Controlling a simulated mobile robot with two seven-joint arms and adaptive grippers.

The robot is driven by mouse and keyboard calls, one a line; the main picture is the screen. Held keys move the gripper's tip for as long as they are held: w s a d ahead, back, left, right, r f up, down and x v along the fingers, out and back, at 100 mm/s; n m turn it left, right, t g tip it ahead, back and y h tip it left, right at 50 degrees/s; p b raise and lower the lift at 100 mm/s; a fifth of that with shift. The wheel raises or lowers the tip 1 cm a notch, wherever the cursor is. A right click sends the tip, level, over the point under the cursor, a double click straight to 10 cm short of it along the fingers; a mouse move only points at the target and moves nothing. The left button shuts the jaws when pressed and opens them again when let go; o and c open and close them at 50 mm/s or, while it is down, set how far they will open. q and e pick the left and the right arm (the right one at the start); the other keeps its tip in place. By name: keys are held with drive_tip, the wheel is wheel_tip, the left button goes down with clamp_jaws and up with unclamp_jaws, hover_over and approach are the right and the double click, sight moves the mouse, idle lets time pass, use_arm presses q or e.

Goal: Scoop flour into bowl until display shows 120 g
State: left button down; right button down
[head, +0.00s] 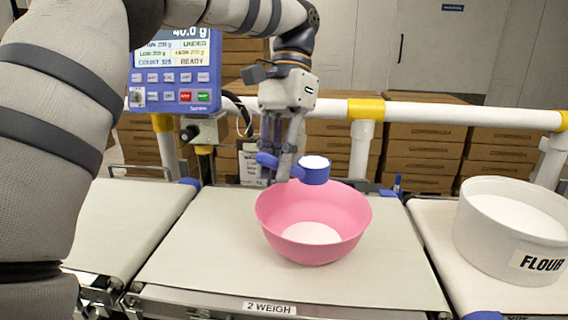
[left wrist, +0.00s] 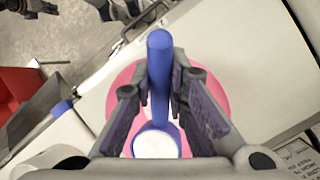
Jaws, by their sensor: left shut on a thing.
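My left gripper (head: 283,168) is shut on the handle of a blue scoop (head: 314,173). The scoop is level, holds white flour and is above the back part of the pink bowl (head: 281,226). The left wrist view shows the blue handle (left wrist: 160,85) between the fingers and flour in the cup (left wrist: 156,144). The bowl stands on the weigh belt with some flour (head: 311,233) at its bottom. The white flour tub (head: 486,241) at the right holds flour. The blue display (head: 176,67) shows 40.0 g and UNDER; its top is partly cut off. My right gripper is not in view.
The weigh belt (head: 190,255) is clear around the bowl. Another belt (head: 127,215) lies to the left, empty. A white rail (head: 420,112) with yellow joints runs behind, with stacked cardboard boxes (head: 415,157) beyond it.

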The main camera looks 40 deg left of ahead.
use_arm(q)
drive_tip(key=shift+s+d+f, duration=0.2)
drive_tip(key=shift+f, duration=0.45)
drive_tip(key=d+f+n+y, duration=0.1)
drive_tip(key=y, duration=0.3)
drive_tip(key=d+f+n+t+y, duration=0.1)
drive_tip(key=y, duration=0.4)
drive_tip(key=d+f+n+y, duration=0.1)
drive_tip(key=y, duration=0.4)
drive_tip(key=shift+s+d+f+t, duration=0.1)
drive_tip(key=shift+s+f+t, duration=0.1)
drive_tip(key=shift+f+t, duration=0.15)
